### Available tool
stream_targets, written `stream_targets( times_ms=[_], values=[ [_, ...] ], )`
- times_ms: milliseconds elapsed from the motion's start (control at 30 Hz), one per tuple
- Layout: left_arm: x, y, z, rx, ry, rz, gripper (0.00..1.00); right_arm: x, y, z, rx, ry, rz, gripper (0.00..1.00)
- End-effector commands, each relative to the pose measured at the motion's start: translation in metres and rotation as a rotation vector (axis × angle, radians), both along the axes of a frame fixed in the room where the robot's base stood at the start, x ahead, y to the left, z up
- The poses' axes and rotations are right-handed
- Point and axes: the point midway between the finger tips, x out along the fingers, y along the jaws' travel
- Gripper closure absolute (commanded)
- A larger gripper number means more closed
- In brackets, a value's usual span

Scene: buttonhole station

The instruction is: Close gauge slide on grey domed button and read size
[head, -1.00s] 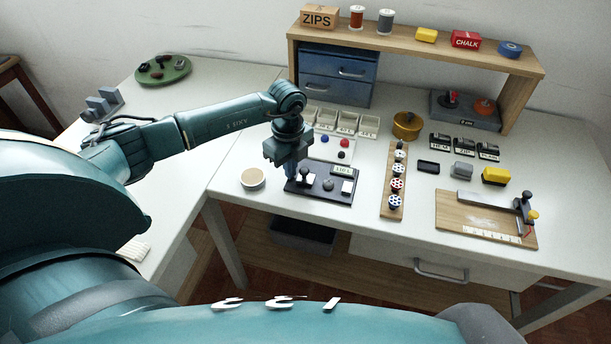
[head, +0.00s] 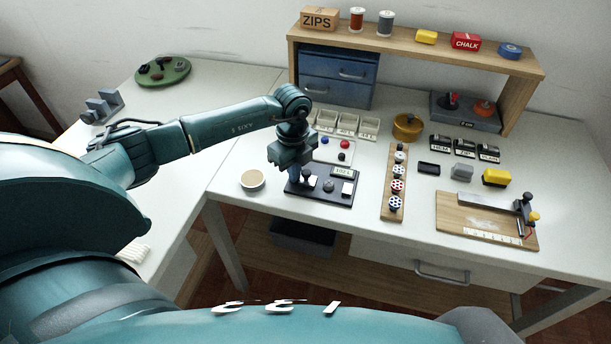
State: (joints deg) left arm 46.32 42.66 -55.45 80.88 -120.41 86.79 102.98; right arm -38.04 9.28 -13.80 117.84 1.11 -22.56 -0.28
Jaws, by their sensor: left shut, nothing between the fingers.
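The dark gauge (head: 318,198) lies flat on the white table, with a small display (head: 343,171) at its back right and a white pad at its right. The grey domed button (head: 328,186) sits on the middle of the gauge. A dark knob (head: 307,182) stands to its left, perhaps the slide's. My left gripper (head: 295,182) is shut and empty, pointing down over the gauge's left part, just left of the knob. Its fingertips are partly hard to make out, and I cannot tell whether they touch the knob. The display reading is too small to read. My right gripper is not in view.
A round tan-topped tin (head: 252,180) is left of the gauge. A white tray (head: 325,152) with red, blue and black buttons lies behind it. A wooden cutting board (head: 470,225) lies farther right.

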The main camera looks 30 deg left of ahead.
Motion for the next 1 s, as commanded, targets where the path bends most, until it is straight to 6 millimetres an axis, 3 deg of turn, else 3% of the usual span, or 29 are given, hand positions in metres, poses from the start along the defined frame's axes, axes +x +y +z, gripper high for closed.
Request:
stream_targets(
  times_ms=[1000],
  values=[
    [0.005, -0.021, 0.000, -0.001, 0.000, -0.001, 1.00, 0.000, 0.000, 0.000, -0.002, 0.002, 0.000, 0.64]
  ],
)
